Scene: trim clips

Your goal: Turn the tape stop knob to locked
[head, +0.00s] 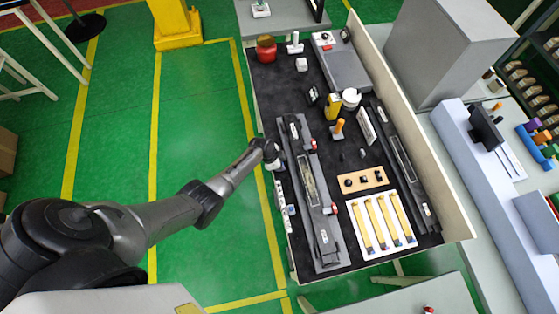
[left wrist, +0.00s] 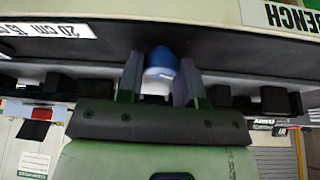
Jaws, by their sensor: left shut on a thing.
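A blue round knob (left wrist: 161,62) with a white part below it shows in the left wrist view, on the bench's dark front face. My left gripper (left wrist: 160,85) has one finger on each side of the knob and is shut on it. In the head view my left gripper (head: 271,156) is at the left edge of the black-topped bench (head: 275,95), and the knob is hidden there. I cannot read whether the knob points to locked. My right gripper is in neither view.
Two long dark fixtures (head: 325,240) lie along the bench. A wooden block with black knobs (head: 363,180), a white tray with yellow strips (head: 362,238), a red pot (head: 266,48) and an orange-handled tool (head: 339,127) stand on it. The green floor (head: 195,120) left of the bench is clear.

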